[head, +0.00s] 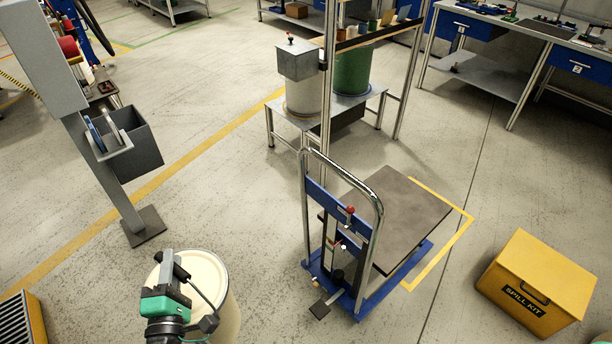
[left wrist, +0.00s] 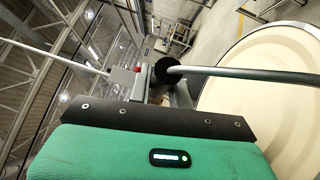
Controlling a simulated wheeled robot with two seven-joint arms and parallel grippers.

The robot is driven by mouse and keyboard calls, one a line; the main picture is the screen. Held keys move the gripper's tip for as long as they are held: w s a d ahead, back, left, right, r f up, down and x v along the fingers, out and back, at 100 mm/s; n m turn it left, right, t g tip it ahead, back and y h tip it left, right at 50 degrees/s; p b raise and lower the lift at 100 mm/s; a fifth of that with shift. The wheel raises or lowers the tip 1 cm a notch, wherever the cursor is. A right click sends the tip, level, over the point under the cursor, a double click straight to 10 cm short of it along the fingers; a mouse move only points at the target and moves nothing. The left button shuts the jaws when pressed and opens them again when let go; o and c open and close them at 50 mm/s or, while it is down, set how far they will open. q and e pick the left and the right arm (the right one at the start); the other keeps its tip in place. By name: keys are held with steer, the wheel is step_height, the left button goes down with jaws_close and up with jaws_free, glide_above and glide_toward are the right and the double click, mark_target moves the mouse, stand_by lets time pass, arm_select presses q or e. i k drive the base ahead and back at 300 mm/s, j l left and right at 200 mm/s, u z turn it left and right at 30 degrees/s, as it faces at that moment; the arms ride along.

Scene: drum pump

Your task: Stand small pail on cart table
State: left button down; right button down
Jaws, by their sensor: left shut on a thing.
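The small pail (head: 221,290) is cream, with a pale round top, at the bottom left of the head view. Its top (left wrist: 275,95) fills the right of the left wrist view. My left gripper (head: 173,275) is shut on the black grip of the pail's wire handle (left wrist: 225,72), above the pail's left side. The pail's bottom is out of view, so I cannot tell whether it hangs or stands. The cart table (head: 405,212) has a dark, bare, flat top on a blue frame, right of the pail. My right gripper is not in view.
The cart's push handle (head: 375,190) rises on its near left side. A yellow spill kit box (head: 540,282) stands to its right. A metal stand (head: 284,117) with two drums is behind. A grey post with a bin (head: 135,150) is at left. Floor between pail and cart is clear.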

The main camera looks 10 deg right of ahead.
mark_target(399, 200)
steer(key=l+z, duration=0.15)
steer(key=z, duration=1.9)
steer(key=i+l+z, duration=0.1)
steer(key=z, duration=0.35)
steer(key=i+l+z, duration=0.1)
steer(key=z, duration=0.3)
steer(key=i+u, duration=0.15)
steer(key=i, duration=0.25)
steer(key=i+l+u, duration=0.1)
steer(key=i, duration=0.25)
steer(key=i+u, duration=0.1)
steer(key=u, duration=0.3)
steer(key=i+u, duration=0.1)
steer(key=u, duration=0.3)
steer(key=i+l+u, duration=0.1)
steer(key=u, duration=0.3)
steer(key=i+l+u, duration=0.1)
steer(key=u, duration=0.3)
steer(key=l+u, duration=0.15)
steer(key=u, duration=0.25)
steer(key=i+u, duration=0.25)
steer(key=i+j, duration=0.15)
steer(key=i, duration=0.7)
